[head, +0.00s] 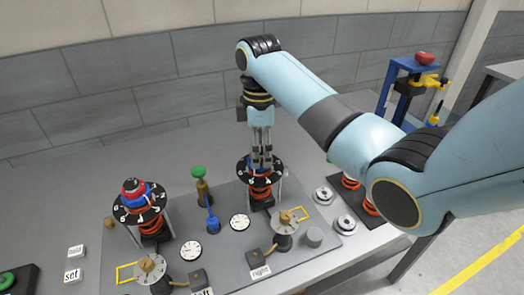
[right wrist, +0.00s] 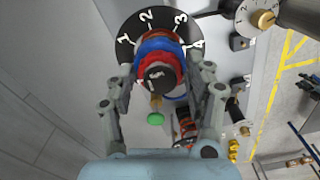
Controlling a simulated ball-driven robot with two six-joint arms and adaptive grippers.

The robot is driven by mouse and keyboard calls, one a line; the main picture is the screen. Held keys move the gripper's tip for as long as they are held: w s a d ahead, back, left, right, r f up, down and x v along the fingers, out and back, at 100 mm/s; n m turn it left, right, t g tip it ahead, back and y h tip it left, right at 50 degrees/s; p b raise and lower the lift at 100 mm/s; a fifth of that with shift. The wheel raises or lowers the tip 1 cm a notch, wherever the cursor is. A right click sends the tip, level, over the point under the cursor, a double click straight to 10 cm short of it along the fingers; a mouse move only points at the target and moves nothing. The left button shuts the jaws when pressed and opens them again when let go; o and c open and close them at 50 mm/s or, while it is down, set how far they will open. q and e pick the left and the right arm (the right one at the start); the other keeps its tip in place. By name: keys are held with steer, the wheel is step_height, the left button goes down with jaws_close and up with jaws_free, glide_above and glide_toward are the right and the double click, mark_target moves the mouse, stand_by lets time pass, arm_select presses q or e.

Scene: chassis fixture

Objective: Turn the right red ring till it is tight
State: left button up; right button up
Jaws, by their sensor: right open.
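The right red ring (right wrist: 168,62) shows in the right wrist view, above a blue ring (right wrist: 152,46) and around a black, marked top. Both sit over a black numbered dial (right wrist: 128,45). In the head view this dial (head: 246,171) tops the right post, with an orange spring (head: 262,193) below; my gripper hides the red ring there. My right gripper (head: 262,160) points down over this post. Its fingers are open on both sides of the ring; I cannot tell whether they touch it. My left gripper is not in view.
A similar left post carries a red ring (head: 132,185) over a numbered dial (head: 126,211). A green-topped post (head: 198,172) and a blue lever (head: 212,222) stand between the posts. Gauges and brass knobs (head: 285,220) lie in front. Bare table is at the back left.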

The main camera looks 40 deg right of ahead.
steer(key=n, duration=0.8)
